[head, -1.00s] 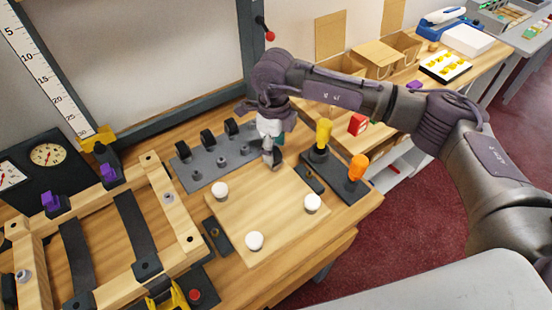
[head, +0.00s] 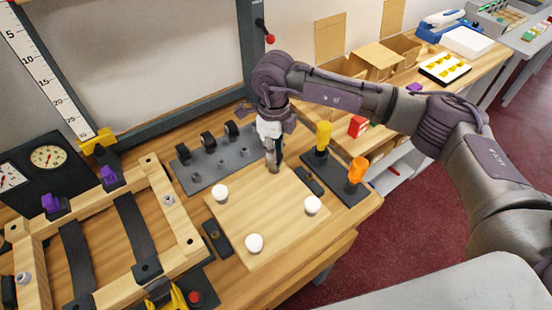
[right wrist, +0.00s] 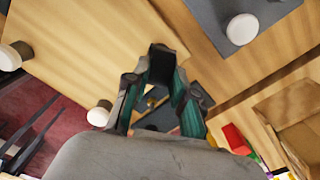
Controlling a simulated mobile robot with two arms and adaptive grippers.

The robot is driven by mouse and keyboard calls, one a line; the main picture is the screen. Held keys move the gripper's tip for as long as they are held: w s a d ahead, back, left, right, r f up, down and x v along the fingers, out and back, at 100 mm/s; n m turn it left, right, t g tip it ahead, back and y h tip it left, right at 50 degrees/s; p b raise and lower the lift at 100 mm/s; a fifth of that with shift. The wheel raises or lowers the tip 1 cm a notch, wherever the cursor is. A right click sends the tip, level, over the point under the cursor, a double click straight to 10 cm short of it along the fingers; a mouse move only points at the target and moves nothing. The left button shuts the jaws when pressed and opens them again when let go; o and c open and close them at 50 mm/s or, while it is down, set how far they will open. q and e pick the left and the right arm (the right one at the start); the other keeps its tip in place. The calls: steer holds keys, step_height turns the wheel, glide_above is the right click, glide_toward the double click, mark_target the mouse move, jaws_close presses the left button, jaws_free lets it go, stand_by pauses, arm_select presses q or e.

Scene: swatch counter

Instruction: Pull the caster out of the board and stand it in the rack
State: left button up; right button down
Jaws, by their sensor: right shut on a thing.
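My right gripper (head: 273,165) points down at the back corner of the light wooden board (head: 262,222), with its fingertips very close to the surface. It is shut on the caster, which is mostly hidden by the fingers. In the right wrist view a dark piece (right wrist: 162,64) shows between the fingertips. I cannot tell whether the caster is still seated in the board. White round caps (head: 221,191) stand at the other board corners. My left gripper is not in view.
A yellow-handled tool (head: 323,135) and an orange-handled tool (head: 357,168) stand in a dark holder (head: 345,190) right of the gripper. A wooden frame (head: 165,205) with black straps lies at left. A panel (head: 180,50) stands behind the rack.

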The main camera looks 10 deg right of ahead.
steer(key=shift+r, duration=0.3)
steer(key=shift+r+p, duration=1.1)
steer(key=shift+r, duration=1.05)
